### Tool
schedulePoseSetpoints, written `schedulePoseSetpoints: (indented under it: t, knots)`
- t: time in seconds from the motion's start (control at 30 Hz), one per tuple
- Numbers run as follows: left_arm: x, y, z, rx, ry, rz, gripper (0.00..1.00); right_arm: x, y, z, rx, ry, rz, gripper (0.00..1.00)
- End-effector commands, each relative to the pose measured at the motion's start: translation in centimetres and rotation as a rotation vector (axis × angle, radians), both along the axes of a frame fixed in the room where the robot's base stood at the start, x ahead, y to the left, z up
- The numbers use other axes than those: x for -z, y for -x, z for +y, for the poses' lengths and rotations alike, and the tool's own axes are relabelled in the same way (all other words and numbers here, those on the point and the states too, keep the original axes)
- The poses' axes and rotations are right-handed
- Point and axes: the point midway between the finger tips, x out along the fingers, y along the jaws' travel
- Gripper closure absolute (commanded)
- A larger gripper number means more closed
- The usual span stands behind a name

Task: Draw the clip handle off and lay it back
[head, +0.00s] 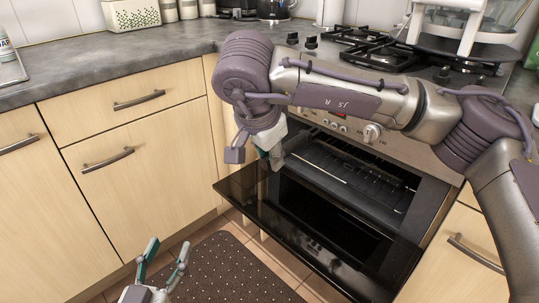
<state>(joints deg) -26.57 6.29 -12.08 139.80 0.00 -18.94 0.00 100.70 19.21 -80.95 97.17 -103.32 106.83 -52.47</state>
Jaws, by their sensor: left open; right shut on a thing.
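My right gripper (273,153) points down in front of the open oven, over the inner left part of its lowered door. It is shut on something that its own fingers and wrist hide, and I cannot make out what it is. My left gripper (168,250) is low at the bottom edge of the head view. Its two fingers are spread and empty, above the dotted mat. I cannot pick out the clip handle anywhere in this view.
The oven door (330,238) is lowered and juts out into the room. A rack (365,180) shows inside the oven. Wooden cupboards (140,170) stand to the left under the grey worktop (130,60). The hob (365,45) is behind my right arm. The dotted mat (225,270) lies on the floor.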

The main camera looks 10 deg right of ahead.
Motion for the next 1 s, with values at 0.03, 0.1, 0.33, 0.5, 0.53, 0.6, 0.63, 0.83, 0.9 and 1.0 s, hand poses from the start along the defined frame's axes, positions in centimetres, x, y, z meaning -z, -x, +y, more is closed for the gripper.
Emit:
schedulePoseSetpoints:
  t: [0.03,0.1,0.33,0.5,0.53,0.6,0.63,0.83,0.9,1.0]
  knots:
    - [0.4,0.0,0.1,-0.002,-0.009,0.035,0.46,-0.4,0.0,0.0,0.000,-0.001,-0.001,1.00]
    - [1.3,0.1,0.3,-0.005,-0.022,0.082,0.46,-0.7,0.0,0.0,0.000,0.000,-0.001,1.00]
    - [4.0,0.7,0.8,-0.016,-0.060,0.236,0.46,-1.6,0.0,0.0,0.000,0.000,-0.001,1.00]
    - [5.8,1.3,1.3,-0.022,-0.088,0.346,0.46,-2.3,0.0,0.0,0.000,-0.001,-0.001,1.00]
    - [6.1,1.5,1.4,-0.024,-0.092,0.366,0.46,-2.4,0.0,0.0,0.000,-0.001,-0.001,1.00]
    - [6.9,1.9,1.6,-0.026,-0.103,0.411,0.46,-2.6,0.0,0.0,0.000,-0.001,-0.001,1.00]
    - [7.2,2.1,1.7,-0.027,-0.108,0.431,0.46,-2.8,0.0,0.0,0.000,-0.001,-0.001,1.00]
    - [9.1,3.4,2.3,-0.036,-0.137,0.560,0.46,-3.5,0.0,0.0,0.000,-0.001,-0.001,1.00]
    - [9.8,4.0,2.6,-0.040,-0.148,0.605,0.46,-3.8,0.0,0.0,0.000,-0.001,-0.001,1.00]
    - [10.6,4.7,2.9,-0.044,-0.162,0.665,0.46,-4.1,0.0,0.0,0.000,-0.001,-0.001,1.00]
